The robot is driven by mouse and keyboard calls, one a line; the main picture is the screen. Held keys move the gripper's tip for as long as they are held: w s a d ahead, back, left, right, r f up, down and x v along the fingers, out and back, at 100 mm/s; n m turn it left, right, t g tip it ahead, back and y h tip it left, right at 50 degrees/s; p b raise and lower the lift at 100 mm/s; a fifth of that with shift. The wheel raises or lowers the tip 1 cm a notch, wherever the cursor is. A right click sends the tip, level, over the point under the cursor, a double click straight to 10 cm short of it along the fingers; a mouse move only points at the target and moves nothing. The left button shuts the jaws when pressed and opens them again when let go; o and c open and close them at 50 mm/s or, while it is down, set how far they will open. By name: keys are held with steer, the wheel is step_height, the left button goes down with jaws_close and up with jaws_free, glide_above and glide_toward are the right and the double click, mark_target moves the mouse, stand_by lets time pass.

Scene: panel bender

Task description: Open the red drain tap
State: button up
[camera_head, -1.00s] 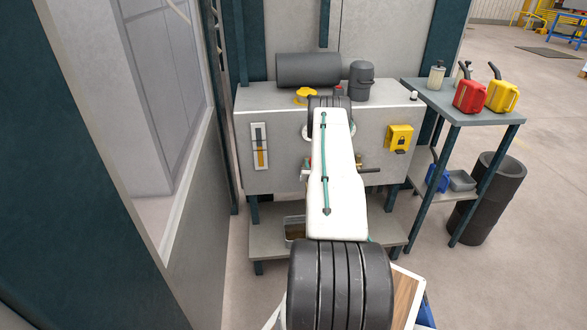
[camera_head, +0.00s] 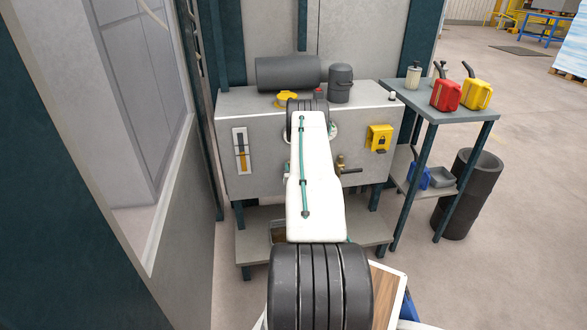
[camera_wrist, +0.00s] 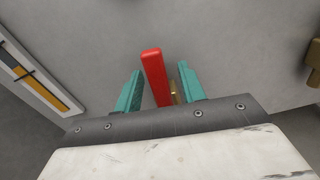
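The red drain tap (camera_wrist: 153,72) shows in the wrist view as an upright red lever in front of the grey tank wall. A bit of brass shows beside its lower part. My gripper (camera_wrist: 160,82) has its two teal fingers apart, one on each side of the lever. The lever stands between them with a gap to each finger, wider on the right. Its lower end is hidden behind my gripper. In the head view my arm hides the tap and the gripper.
The grey tank (camera_head: 263,165) carries a level gauge (camera_head: 241,150), a yellow lock box (camera_head: 379,138) and a brass valve with a dark handle (camera_head: 341,165). A shelf (camera_head: 372,232) sits below. A side table (camera_head: 447,110) with red and yellow cans stands right.

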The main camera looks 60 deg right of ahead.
steer(key=v, duration=0.7)
steer(key=shift+s+a, duration=0.25)
